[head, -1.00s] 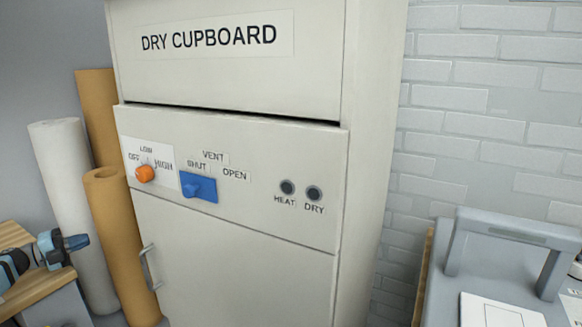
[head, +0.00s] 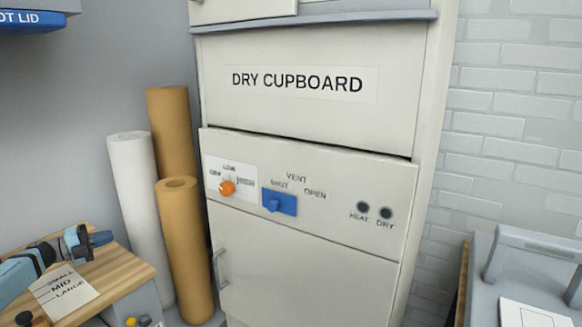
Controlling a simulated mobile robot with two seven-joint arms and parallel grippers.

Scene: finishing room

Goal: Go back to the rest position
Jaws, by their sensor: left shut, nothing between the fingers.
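My left gripper (head: 103,238) shows at the left edge of the head view, at the end of my light blue and dark arm. It is shut and empty, above the wooden bench top, and apart from the cupboard. My right gripper is out of view. The cream dry cupboard (head: 300,262) stands in the middle. Its panel carries an orange knob (head: 227,188), a blue vent slider (head: 279,202) on the SHUT side, and two dark round HEAT and DRY lamps.
A wooden bench top (head: 125,279) with a SMALL/MID/LARGE card (head: 63,290) lies below my left arm. White (head: 141,215) and brown rolls (head: 187,250) stand between bench and cupboard. A grey unit with a handle (head: 530,247) stands at right. A blue-edged shelf is at upper left.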

